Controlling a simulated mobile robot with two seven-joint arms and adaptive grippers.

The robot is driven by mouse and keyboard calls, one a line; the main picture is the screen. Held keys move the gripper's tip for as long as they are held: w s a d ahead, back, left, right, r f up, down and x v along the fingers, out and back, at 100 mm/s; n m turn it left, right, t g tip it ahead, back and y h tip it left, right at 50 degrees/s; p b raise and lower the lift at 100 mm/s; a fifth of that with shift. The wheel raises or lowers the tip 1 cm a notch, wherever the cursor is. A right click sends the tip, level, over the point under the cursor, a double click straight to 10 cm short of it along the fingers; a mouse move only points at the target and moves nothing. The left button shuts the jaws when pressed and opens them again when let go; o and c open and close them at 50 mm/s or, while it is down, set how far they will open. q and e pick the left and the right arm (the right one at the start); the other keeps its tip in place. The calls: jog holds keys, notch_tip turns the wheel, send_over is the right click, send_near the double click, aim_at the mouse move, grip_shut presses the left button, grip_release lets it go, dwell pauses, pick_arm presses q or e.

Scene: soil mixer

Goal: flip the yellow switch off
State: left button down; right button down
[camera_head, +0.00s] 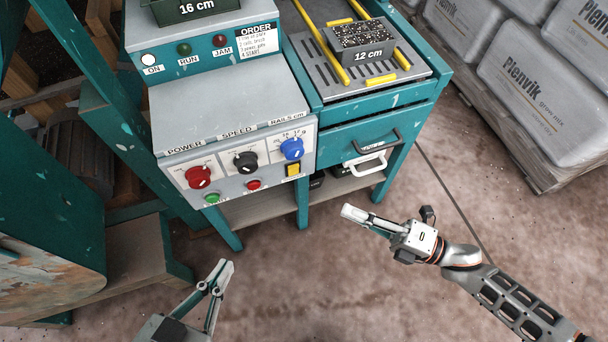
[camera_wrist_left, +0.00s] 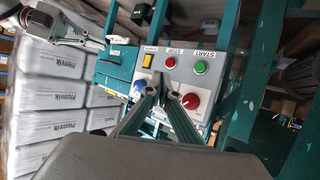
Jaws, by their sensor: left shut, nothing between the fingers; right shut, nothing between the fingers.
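The yellow switch (camera_head: 293,170) is a small yellow rocker at the lower right of the grey control panel's front, below the blue knob (camera_head: 291,148). It also shows in the left wrist view (camera_wrist_left: 147,61). My left gripper (camera_head: 224,266) is shut and empty, below and in front of the panel, apart from it. In the left wrist view its fingertips (camera_wrist_left: 166,82) point toward the panel. My right gripper (camera_head: 346,211) is shut and empty, out to the right of the panel over the floor. The switch's position is too small to tell.
The panel also has a red knob (camera_head: 198,177), a black knob (camera_head: 246,162), a green button (camera_head: 212,198) and a red button (camera_head: 254,184). A drawer handle (camera_head: 368,161) sticks out to the right. Wrapped bags (camera_head: 550,85) are stacked at far right. The floor in front is clear.

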send_near(289, 171)
jog(key=s+a, duration=0.2)
jog(key=a, duration=0.1)
jog(key=w, duration=0.1)
jog(key=w+a+b, duration=0.1)
jog(key=w, duration=0.1)
jog(key=w+a, duration=0.1)
jog(key=shift+w+a+r, duration=0.1)
jog(key=shift+w+r, duration=0.2)
jog(key=shift+r, duration=0.05)
pick_arm(q)
jog(key=shift+s+d+f+n, duration=0.15)
jog(key=shift+d+n, duration=0.55)
jog(key=shift+d, duration=0.1)
